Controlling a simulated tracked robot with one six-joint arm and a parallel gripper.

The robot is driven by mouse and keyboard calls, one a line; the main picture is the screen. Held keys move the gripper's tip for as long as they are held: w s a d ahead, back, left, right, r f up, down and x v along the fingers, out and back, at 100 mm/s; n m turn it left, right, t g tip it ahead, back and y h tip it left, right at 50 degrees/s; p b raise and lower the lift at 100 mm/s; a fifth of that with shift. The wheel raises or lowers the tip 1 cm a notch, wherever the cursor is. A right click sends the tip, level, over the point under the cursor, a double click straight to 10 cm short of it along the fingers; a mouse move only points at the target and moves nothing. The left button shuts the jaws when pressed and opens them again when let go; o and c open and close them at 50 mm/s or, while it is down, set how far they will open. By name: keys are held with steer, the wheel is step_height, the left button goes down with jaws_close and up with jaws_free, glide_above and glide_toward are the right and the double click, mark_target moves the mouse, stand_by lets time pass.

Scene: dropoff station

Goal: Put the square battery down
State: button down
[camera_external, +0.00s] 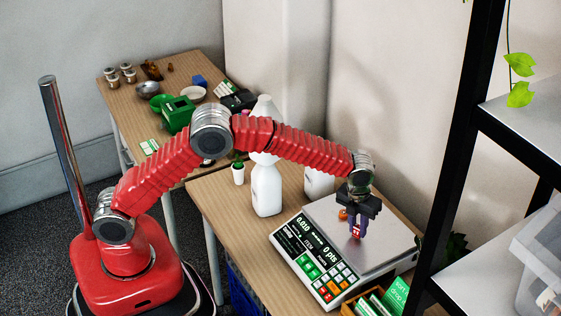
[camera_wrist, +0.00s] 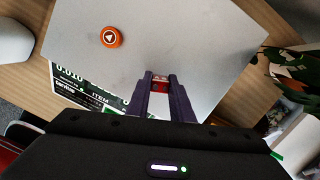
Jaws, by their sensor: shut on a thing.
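My gripper (camera_external: 357,230) is shut on a small red square battery (camera_external: 357,234) and points down over the steel plate of the scale (camera_external: 387,256). In the wrist view the battery (camera_wrist: 160,81) sits between my dark fingertips (camera_wrist: 159,86), over the plate (camera_wrist: 195,35). I cannot tell whether the battery touches the plate. An orange round object (camera_wrist: 110,36) with a white triangle mark lies on the plate, apart from the battery. It also shows in the external view (camera_external: 343,214), just left of my gripper. The scale display reads 0.010.
White bottles (camera_external: 267,190) and a small potted plant (camera_external: 238,174) stand left of the scale. A box with green cards (camera_external: 376,302) is at the scale's front right. A black shelf post (camera_external: 462,150) rises at the right. Much of the plate is bare.

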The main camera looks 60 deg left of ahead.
steer(key=shift+f, duration=0.35)
steer(key=c, duration=1.6)
jaws_free()
steer(key=shift+f, duration=0.1)
steer(key=shift+o, duration=0.2)
step_height(320, 180, up, 12)
steer(key=s, duration=0.1)
steer(key=shift+s+d, duration=0.35)
